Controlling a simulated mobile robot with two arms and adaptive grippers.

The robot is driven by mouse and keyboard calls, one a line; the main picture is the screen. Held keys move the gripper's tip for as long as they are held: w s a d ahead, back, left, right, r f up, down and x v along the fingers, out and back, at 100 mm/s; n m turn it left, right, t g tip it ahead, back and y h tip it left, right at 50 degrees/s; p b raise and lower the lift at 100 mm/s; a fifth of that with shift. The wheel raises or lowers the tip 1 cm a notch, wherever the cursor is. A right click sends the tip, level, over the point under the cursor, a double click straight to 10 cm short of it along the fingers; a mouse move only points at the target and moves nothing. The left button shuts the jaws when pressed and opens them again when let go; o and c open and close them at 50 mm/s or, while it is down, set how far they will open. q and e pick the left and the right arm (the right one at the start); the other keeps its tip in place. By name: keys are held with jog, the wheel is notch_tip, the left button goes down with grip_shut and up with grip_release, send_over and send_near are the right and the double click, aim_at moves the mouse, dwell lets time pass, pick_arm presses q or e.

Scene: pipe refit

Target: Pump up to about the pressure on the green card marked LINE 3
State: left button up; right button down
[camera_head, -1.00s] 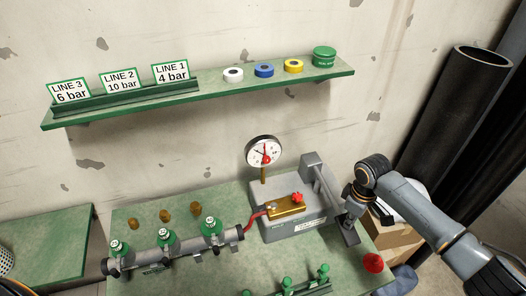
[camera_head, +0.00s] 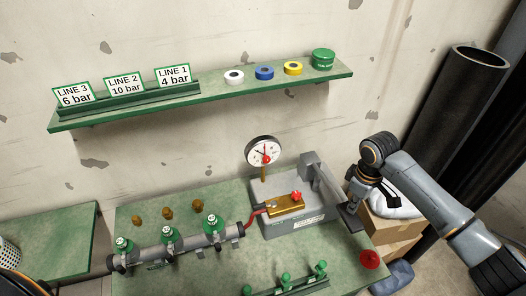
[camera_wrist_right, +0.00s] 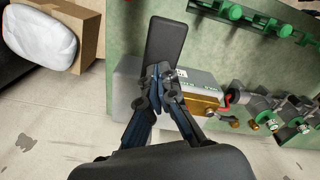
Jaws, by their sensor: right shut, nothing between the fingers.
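The card LINE 3 (camera_head: 73,95) reads 6 bar and stands leftmost in the shelf rack. The round white gauge (camera_head: 263,151) rises behind the grey test pump (camera_head: 292,222); its needle is too small to read exactly. The pump's grey lever (camera_head: 325,185) slopes down to the right to a flat dark end plate (camera_head: 351,217). My right gripper (camera_head: 355,202) is shut and empty close to that plate. In the right wrist view, its closed fingertips (camera_wrist_right: 160,76) overlap the near edge of the plate (camera_wrist_right: 166,45); contact cannot be told. My left gripper is not in view.
A red hose joins the pump to a pipe manifold (camera_head: 190,243) with green-topped valves. A red cone-shaped piece (camera_head: 370,259) lies at the bench's right edge. A cardboard box (camera_head: 395,226) stands beyond it. The shelf (camera_head: 215,98) hangs above.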

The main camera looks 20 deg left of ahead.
aim_at(349, 214)
jog(key=shift+f, duration=0.15)
notch_tip(349, 214, down, 5)
jog(key=shift+r, duration=2.65)
